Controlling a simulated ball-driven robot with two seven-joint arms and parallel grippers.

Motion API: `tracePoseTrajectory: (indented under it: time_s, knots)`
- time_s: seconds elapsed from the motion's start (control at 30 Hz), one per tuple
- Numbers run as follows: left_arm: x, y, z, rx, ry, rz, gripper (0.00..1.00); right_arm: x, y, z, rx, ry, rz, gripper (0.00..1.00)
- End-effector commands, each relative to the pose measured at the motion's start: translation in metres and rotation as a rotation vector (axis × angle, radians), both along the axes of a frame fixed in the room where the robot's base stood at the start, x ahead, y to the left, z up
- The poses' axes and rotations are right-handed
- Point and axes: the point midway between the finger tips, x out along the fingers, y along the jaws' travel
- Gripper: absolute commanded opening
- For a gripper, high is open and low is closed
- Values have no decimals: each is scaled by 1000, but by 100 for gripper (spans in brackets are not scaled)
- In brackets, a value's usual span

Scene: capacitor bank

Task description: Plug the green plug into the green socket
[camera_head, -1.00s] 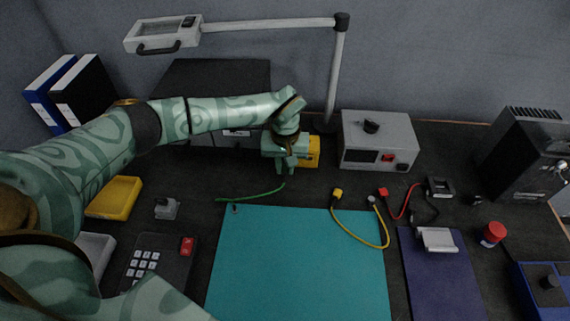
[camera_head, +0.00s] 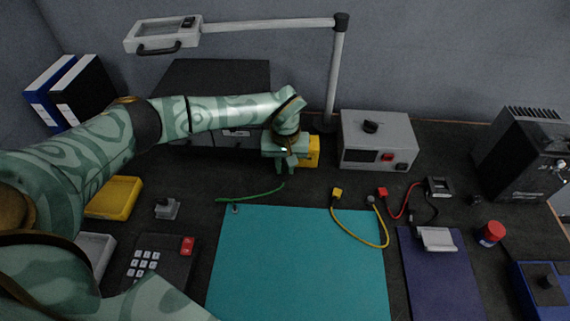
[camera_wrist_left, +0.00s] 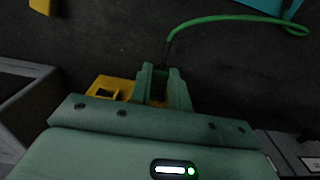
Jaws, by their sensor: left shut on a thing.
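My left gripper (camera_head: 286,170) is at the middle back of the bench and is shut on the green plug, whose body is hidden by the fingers. The green cable (camera_head: 250,195) runs left from below the fingers. In the left wrist view the gripper (camera_wrist_left: 163,76) shows its fingers close together, and the cable (camera_wrist_left: 215,18) leads away from their tips. A yellow housing (camera_head: 314,151) stands just beside the gripper; in the left wrist view its yellow top (camera_wrist_left: 106,88) has a dark square opening. I cannot make out a green socket. My right gripper is out of view.
A grey power box (camera_head: 375,140) stands right of the yellow housing. A lamp post (camera_head: 336,80) rises behind. Yellow (camera_head: 337,192) and red (camera_head: 383,191) plugs with cables lie at the right, near the teal mat (camera_head: 290,270). A dark cabinet (camera_head: 205,85) stands behind the arm.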

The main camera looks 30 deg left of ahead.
Motion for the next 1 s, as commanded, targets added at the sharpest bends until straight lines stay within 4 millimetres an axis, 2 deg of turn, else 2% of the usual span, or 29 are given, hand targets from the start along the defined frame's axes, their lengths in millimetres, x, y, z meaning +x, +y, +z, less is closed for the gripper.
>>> tracePoseTrajectory:
  time_s: [1.0]
  knots:
    - [5,2,-1,0,1,0,0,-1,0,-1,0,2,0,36]
